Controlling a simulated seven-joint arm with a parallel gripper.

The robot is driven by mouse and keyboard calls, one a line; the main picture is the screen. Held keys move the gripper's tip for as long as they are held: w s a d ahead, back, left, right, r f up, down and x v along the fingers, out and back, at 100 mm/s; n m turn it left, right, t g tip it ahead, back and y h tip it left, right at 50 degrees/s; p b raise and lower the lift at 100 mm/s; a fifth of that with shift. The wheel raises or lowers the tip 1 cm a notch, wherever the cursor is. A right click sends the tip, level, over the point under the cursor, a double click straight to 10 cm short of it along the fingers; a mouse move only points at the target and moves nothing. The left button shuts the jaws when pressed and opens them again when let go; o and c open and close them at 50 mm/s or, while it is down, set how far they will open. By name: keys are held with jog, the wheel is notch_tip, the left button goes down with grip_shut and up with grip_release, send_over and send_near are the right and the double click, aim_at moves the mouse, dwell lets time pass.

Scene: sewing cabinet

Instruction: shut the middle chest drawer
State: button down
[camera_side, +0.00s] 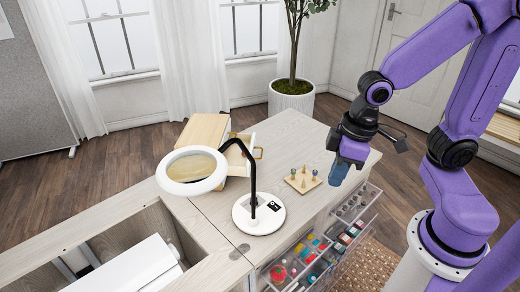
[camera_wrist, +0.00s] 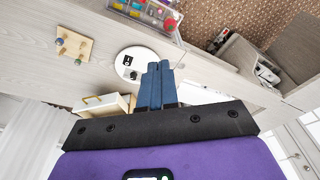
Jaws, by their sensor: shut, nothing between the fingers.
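A small wooden chest (camera_side: 207,131) stands on the cabinet top at the back left. A white drawer (camera_side: 243,141) with a brass handle (camera_side: 257,153) sticks out from its right side; the lamp partly hides it, and I cannot tell which level it is. In the wrist view the drawer (camera_wrist: 103,106) and its handle (camera_wrist: 91,99) show left of my fingers, partly behind my gripper's body. My gripper (camera_side: 337,180) has blue fingers, held together and empty, above the right edge of the cabinet, well apart from the chest. The fingers (camera_wrist: 160,66) point away in the wrist view.
A magnifier lamp (camera_side: 258,214) with a ring head (camera_side: 191,171) stands in front of the chest. A peg board (camera_side: 302,181) sits between my gripper and the drawer. Clear trays (camera_side: 296,272) of sewing supplies stick out below the cabinet's front edge. The top's back right is clear.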

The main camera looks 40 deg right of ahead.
jog(key=w+d+f+m+t, duration=0.25)
jog(key=w+d+m, duration=0.25)
jog(key=w, duration=0.3)
jog(key=w+d+f+m+t+h, duration=0.1)
jog(key=w+d+f+m, duration=0.25)
jog(key=w+m, duration=0.3)
jog(key=w+d+f+m+t, duration=0.2)
jog(key=w+d+m, duration=0.2)
jog(key=w+d, duration=0.3)
jog(key=w+a+f, duration=0.4)
jog(key=w+f, duration=0.5)
jog(key=shift+w+a, duration=0.25)
jog(key=shift+w, duration=0.1)
send_near(234, 155)
jog(key=f, duration=0.1)
jog(key=w+f, duration=0.1)
jog(key=d+f, duration=0.1)
jog(key=shift+w+f, duration=0.25)
jog(key=shift+f, duration=0.1)
jog(key=shift+w+a, duration=0.4)
jog(key=shift+a, duration=0.1)
jog(key=shift+a+r, duration=0.1)
